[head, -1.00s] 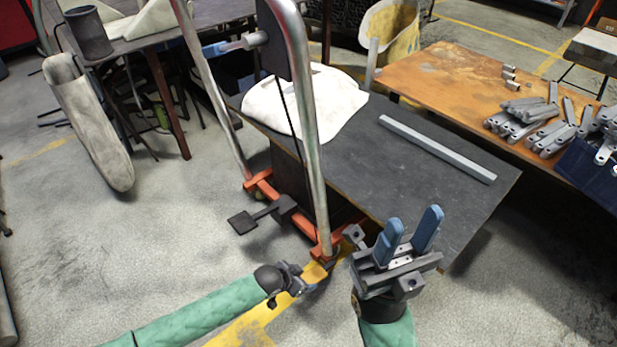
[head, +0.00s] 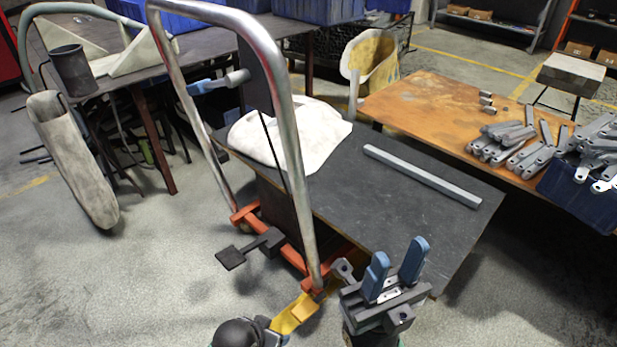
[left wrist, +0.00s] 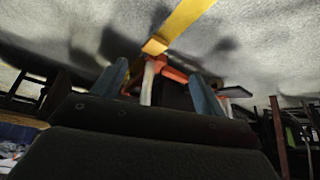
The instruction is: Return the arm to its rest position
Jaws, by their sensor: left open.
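My right gripper (head: 399,250) stands at the lower middle right of the head view, its two blue fingers pointing up. The fingers are apart with nothing visible between them. It shows in front of the near edge of the dark cart top. A dark rounded part of my left arm (head: 238,332) shows at the bottom edge of the head view; the left fingers cannot be made out there. In the left wrist view, my left gripper (left wrist: 160,90) has its two blue-grey fingers wide apart and empty. The orange cart base shows beyond them.
A cart with a dark top (head: 400,215) and steel handle (head: 300,150) stands close ahead. A grey bar (head: 422,176) and white cloth (head: 290,135) lie on it. A rusty table (head: 430,95) holds several brackets (head: 540,150) and a blue bin (head: 575,195).

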